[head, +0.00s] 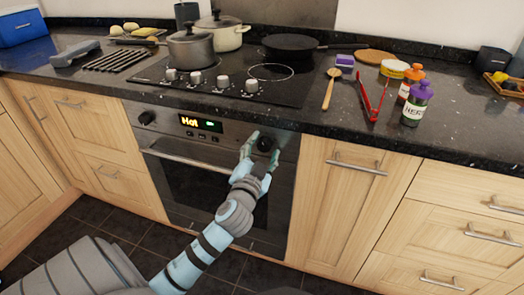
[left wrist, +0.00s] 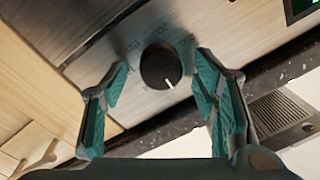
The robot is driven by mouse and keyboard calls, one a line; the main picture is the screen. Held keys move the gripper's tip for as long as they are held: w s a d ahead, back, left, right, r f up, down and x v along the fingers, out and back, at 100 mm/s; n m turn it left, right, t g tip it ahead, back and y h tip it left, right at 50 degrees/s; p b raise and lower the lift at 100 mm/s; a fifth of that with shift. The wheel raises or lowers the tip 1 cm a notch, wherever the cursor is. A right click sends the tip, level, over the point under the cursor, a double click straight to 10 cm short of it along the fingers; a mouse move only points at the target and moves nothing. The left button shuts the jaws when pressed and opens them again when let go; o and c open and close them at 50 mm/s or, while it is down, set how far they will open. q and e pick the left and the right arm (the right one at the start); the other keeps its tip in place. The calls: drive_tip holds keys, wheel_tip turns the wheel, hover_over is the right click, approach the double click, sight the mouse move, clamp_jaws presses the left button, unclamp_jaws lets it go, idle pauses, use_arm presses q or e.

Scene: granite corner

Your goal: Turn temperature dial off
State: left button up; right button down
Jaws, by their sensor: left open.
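The temperature dial (head: 265,144) is a round black knob on the right of the oven's steel front panel. In the left wrist view the dial (left wrist: 160,67) shows a white pointer line slanting to the lower right, with faint markings around it. My left gripper (head: 256,150) is at the dial in the head view. In the left wrist view my left gripper (left wrist: 160,85) is open, with one teal finger on each side of the dial and visible gaps to it. The oven display (head: 200,123) reads "Hot" with a green mark. My right gripper is not in view.
A second black dial (head: 147,118) is at the panel's left. The oven handle (head: 185,160) runs below the panel. The granite counter edge (head: 300,125) overhangs just above. The hob (head: 235,80), pots, red tongs (head: 371,100) and bottles are on the counter.

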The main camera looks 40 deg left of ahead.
use_arm(q)
drive_tip(key=v, duration=1.1)
drive_tip(key=shift+s, duration=0.4)
drive_tip(key=shift+d, duration=0.15)
